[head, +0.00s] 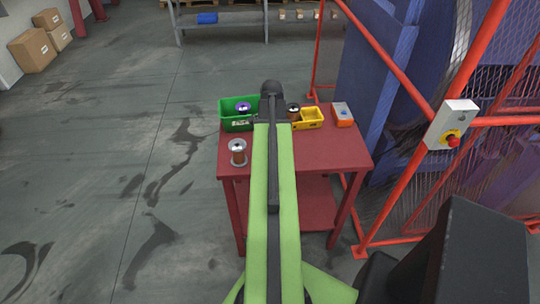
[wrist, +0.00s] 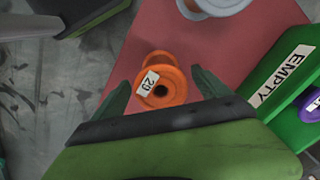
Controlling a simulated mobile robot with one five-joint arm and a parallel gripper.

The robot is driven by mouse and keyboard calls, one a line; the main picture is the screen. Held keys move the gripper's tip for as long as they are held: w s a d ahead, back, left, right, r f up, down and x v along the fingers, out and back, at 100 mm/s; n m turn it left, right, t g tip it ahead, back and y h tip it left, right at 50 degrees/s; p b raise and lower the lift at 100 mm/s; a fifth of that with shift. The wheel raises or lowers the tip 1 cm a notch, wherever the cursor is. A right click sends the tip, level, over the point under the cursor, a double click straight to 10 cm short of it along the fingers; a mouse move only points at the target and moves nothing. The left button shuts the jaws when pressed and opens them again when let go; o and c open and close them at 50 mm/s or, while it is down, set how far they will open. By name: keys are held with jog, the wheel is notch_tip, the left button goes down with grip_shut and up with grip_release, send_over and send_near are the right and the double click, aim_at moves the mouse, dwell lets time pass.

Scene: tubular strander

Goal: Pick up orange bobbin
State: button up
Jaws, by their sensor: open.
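The orange bobbin (wrist: 178,92) is on the red table in the wrist view, with a white label reading about "29" on it and its round hole facing the camera. My gripper (wrist: 161,92) is open, with one dark finger on each side of the bobbin. Gaps show between the fingers and the bobbin; I cannot tell the height between them. In the head view my green arm covers the middle of the table, and neither the orange bobbin nor the fingers can be made out.
On the red table (head: 330,152) stand a silver-flanged bobbin (head: 238,153), a green bin (head: 233,124) with a purple bobbin, a yellow bin (head: 312,118) and an orange-white box (head: 342,113). The green bin, marked EMPTY, shows in the wrist view (wrist: 262,78). Orange fence posts stand at right.

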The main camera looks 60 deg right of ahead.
jog(key=shift+c, duration=0.5)
grip_shut()
jog(key=shift+r, duration=0.15)
jog(key=s+d+r+p, duration=0.6)
jog(key=s+r+p, duration=0.4)
jog(key=r+p, duration=0.1)
jog(key=shift+r, duration=0.15)
